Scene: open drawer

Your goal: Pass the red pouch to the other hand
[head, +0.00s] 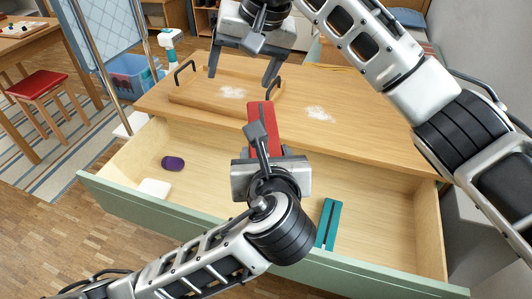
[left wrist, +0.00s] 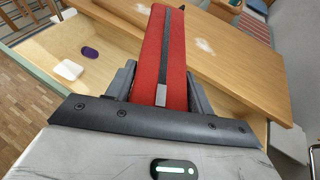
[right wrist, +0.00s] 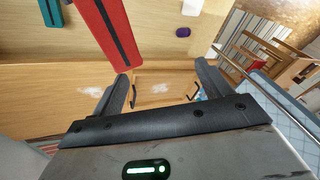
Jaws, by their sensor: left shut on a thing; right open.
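The red pouch (head: 261,115), long with a dark stripe, is held up above the open drawer near the cabinet top. My left gripper (head: 265,150) is shut on its lower end; the left wrist view shows the pouch (left wrist: 163,50) standing out from between the fingers (left wrist: 162,88). My right gripper (head: 244,75) is open and empty, above and beyond the pouch's free end in the head view. In the right wrist view the pouch (right wrist: 106,30) hangs in front of the open jaws (right wrist: 163,80), nearer the left finger and not between them.
The open drawer (head: 135,205) holds a purple item (head: 172,163), a white block (head: 155,187) and a teal item (head: 328,222). A wooden tray (head: 190,95) with black handles lies on the cabinet top (head: 370,130), which has white patches. The drawer's right part is clear.

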